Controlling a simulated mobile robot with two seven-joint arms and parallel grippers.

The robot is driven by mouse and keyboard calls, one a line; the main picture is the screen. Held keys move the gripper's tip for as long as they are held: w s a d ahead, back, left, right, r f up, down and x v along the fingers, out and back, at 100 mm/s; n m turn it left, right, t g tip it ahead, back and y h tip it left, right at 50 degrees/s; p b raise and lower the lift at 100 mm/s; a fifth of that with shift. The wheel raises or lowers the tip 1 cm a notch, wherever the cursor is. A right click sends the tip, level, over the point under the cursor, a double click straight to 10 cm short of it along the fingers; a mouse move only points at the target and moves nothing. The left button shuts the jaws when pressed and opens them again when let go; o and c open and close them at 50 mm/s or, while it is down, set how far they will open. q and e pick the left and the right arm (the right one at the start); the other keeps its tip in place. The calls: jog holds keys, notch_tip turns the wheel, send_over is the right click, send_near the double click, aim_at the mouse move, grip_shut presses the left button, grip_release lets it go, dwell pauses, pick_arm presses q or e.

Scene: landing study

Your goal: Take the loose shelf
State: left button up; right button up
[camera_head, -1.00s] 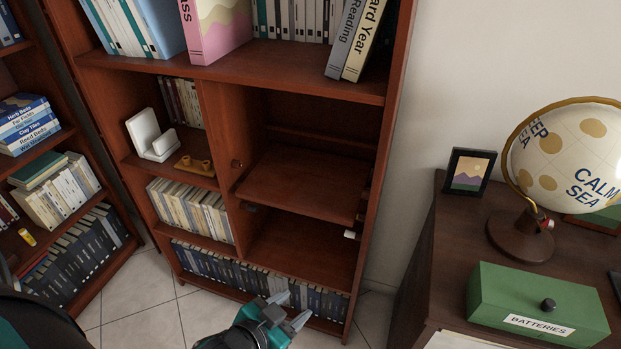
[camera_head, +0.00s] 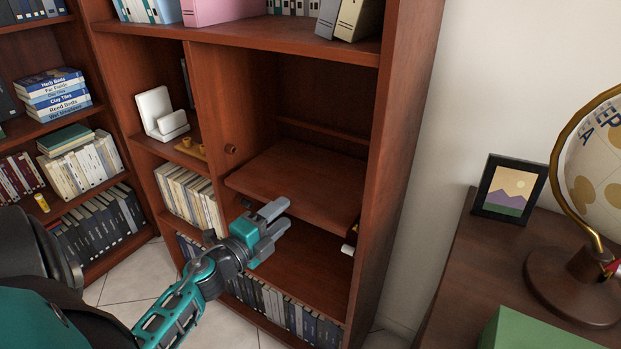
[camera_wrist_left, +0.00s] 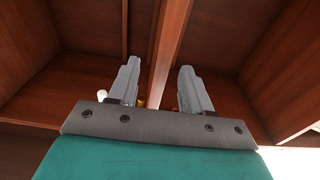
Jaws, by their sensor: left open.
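The loose shelf (camera_head: 300,187) is a reddish-brown board in the right bay of the bookcase. It sits tilted, with its front edge jutting out a little. My left gripper (camera_head: 281,218) is open and empty, just in front of and below the shelf's front edge in the head view. Whether it touches the board I cannot tell. My right gripper is not in view.
The bookcase's right side panel (camera_head: 400,170) stands beside the shelf. A small white piece (camera_head: 347,250) is under the shelf's right end. A white bookend (camera_head: 161,115) and a brass-coloured item (camera_head: 190,148) fill the left cubby. A desk with a picture frame (camera_head: 509,188) stands at right.

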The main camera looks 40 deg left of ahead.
aim_at(299, 197)
pick_arm(q)
jog(key=shift+w+r, duration=0.1)
jog(key=shift+w, duration=3.4)
jog(key=shift+c, duration=0.4)
grip_shut()
jog(key=shift+r, duration=0.15)
